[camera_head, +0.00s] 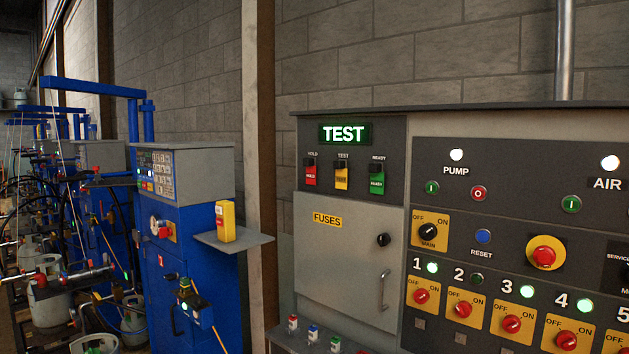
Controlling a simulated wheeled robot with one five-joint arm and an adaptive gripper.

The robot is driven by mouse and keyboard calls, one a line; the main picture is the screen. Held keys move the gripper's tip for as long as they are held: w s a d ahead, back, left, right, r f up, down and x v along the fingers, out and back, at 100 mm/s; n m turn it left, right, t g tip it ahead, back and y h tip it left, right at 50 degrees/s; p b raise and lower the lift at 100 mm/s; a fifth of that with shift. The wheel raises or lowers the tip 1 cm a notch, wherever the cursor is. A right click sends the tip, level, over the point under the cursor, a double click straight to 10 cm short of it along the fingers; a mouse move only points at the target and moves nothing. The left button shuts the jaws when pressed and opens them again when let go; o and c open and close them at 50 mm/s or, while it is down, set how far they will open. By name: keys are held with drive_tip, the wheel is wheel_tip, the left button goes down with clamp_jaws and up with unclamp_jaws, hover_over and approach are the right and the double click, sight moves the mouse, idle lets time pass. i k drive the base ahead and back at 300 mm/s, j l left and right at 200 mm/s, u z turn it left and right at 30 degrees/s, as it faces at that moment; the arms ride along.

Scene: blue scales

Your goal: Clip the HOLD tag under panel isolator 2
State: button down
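The red HOLD tag (310,174) hangs from a black clip under the HOLD label, at the upper left of the grey control panel. Panel isolator 2 (463,309) is a red knob on a yellow OFF/ON plate in the lower right, between isolators 1 (421,296) and 3 (512,324). The lamp beside number 2 (477,279) is dark, while lamps 1, 3 and 4 are lit. A small grey square (460,338) sits on the panel below isolator 2, with no tag on it. My gripper is not in view.
A yellow TEST tag (342,176) and a green READY tag (377,180) hang beside the HOLD tag. The green display (345,133) reads TEST. The fuse door (340,262) has a protruding handle. A small shelf (232,240) with a yellow box juts out at left.

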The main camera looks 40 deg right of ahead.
sight(311, 168)
drive_tip(key=z, duration=1.1)
